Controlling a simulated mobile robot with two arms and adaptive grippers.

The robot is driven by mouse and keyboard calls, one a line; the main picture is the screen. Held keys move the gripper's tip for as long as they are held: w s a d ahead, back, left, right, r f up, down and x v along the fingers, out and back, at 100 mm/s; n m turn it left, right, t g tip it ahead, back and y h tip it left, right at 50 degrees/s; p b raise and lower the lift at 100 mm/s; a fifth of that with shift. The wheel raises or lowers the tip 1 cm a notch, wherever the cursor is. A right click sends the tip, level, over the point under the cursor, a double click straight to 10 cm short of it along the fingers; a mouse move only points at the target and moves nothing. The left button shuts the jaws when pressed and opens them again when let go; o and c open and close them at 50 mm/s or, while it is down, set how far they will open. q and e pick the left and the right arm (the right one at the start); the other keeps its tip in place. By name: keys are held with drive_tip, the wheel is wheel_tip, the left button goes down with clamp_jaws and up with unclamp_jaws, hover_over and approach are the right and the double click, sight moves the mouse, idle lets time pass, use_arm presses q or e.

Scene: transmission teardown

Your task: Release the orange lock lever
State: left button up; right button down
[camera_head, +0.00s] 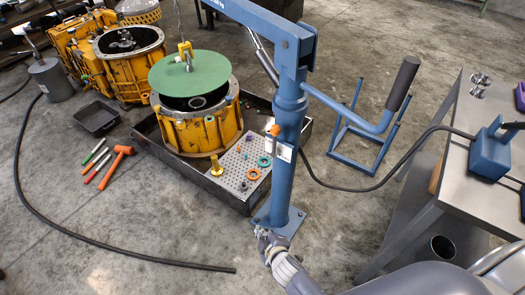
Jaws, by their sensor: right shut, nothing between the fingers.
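The orange lock lever (275,130) is a small orange piece on the upright column of the blue crane (290,170), just above a white label. My right gripper (262,233) is low in front of the column's foot, well below the lever and apart from it. It is small in the picture and is shut with nothing in it. My left gripper is out of view.
A green disc (190,72) hangs from a yellow hook (185,50) over the yellow housing (200,130) in a dark tray (148,138). The crane's handle (403,84) juts right. A grey table (470,140) stands at right. A black hose (60,222) crosses the floor.

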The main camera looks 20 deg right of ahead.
drive_tip(key=w+r+n+t+b, duration=0.3)
drive_tip(key=w+r+t+b, duration=0.1)
drive_tip(key=w+r, duration=0.5)
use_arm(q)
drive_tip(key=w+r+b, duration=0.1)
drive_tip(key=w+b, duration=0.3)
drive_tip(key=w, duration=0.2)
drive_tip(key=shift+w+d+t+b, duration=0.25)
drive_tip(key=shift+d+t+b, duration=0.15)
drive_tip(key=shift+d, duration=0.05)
use_arm(e)
wheel_tip(320, 180, up, 17)
drive_tip(key=w+d+n+t+h, duration=0.1)
drive_tip(key=w+t+h, duration=0.1)
drive_tip(key=t, duration=0.2)
drive_tip(key=shift+d+n+h, duration=0.15)
drive_tip(key=shift+n+h, duration=0.15)
drive_tip(key=shift+n, duration=0.1)
